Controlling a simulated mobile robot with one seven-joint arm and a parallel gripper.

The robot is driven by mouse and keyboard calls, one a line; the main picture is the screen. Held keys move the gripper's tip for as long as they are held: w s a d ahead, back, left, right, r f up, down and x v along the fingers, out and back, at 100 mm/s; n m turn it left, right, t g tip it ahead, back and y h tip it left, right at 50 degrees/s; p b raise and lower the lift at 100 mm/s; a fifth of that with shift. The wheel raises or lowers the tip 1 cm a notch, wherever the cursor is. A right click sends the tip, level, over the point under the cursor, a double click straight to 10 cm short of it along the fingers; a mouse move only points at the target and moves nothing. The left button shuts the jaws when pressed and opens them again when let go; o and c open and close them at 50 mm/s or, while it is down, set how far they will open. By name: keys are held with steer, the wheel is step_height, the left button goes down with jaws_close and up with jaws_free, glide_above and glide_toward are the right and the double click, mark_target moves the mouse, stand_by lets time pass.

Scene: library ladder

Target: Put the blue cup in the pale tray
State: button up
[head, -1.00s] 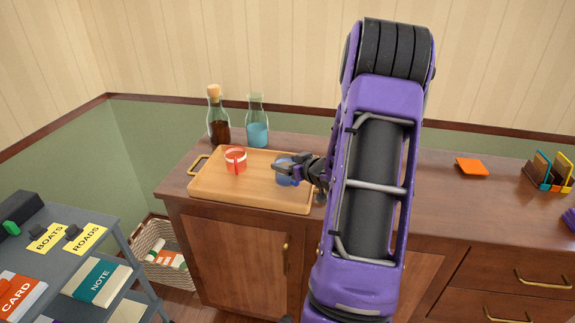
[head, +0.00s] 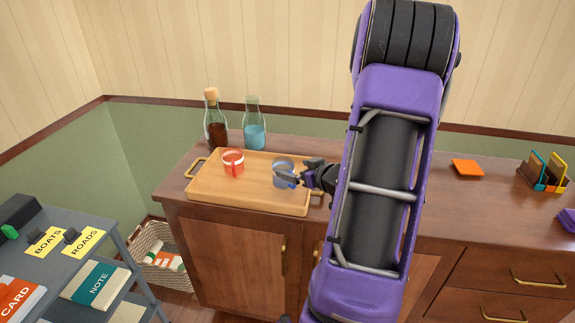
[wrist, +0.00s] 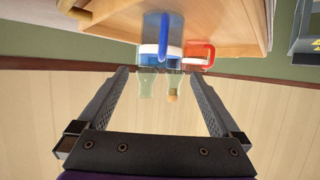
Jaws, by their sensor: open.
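The blue cup (head: 283,172) stands upright in the pale tray (head: 225,195), on its right part. In the wrist view the blue cup (wrist: 161,38) shows with its handle facing me, just beyond the fingertips. My gripper (head: 299,178) is open, just right of the cup, at its side. In the wrist view my gripper (wrist: 157,80) has its fingers wide apart with nothing between them. The tray (wrist: 235,20) also shows there, upside down.
A red cup (head: 233,163) stands in the tray's left part. A brown corked bottle (head: 216,130) and a bottle of blue liquid (head: 254,135) stand behind the tray. An orange square (head: 467,167) lies on the cabinet top, with clear wood around it. A grey cart (head: 60,270) stands at left.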

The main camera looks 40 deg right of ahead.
steer(key=v, duration=0.5)
steer(key=shift+s+r+p, duration=0.1)
steer(key=shift+s+p, duration=0.2)
steer(key=shift+p, duration=0.05)
